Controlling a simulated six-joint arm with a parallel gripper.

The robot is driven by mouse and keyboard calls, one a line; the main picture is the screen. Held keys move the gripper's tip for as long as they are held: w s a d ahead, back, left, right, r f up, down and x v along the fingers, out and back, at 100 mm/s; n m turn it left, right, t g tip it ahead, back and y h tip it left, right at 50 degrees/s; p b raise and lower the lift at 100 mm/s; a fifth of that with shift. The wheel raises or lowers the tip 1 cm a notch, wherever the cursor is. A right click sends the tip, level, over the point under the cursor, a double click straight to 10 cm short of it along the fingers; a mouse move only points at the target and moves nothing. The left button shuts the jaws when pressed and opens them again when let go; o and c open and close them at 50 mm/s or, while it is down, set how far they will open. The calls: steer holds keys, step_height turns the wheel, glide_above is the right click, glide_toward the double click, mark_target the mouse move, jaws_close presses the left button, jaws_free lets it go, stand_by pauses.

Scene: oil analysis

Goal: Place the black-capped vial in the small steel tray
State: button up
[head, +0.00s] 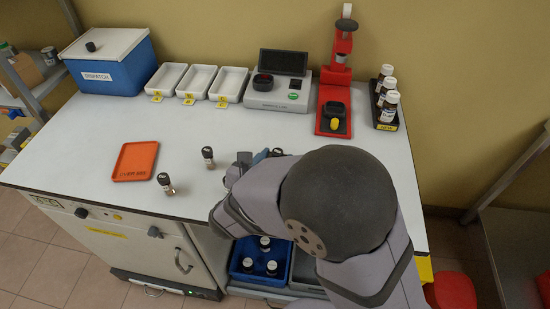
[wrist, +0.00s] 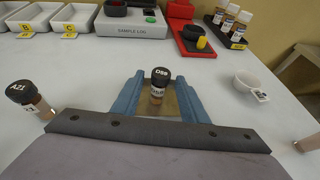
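A black-capped vial (wrist: 157,87) with a light-lettered cap and a pale label stands upright between my gripper's blue fingers in the wrist view. My gripper (wrist: 158,78) is open, with a small gap visible on each side of the cap. In the head view my arm mostly covers my gripper (head: 254,159). Another black-capped vial, marked A21 (wrist: 29,99), is left of the fingers. Two dark-capped vials, one nearer (head: 166,184) and one farther (head: 208,157), show in the head view. A tan, metallic-looking surface (wrist: 178,104) lies between the fingers; I cannot tell whether it is the steel tray.
An orange tray (head: 135,161) lies left on the white table. White bins (head: 198,82), a sample log device (head: 278,91) and a red press (head: 334,90) line the back. A white cup (wrist: 251,83) is right of my gripper. A blue rack (head: 249,275) holds vials in the open drawer.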

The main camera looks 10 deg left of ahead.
steer(key=shift+r, duration=0.1)
steer(key=shift+r, duration=0.15)
steer(key=v, duration=1.2)
steer(key=shift+b, duration=0.35)
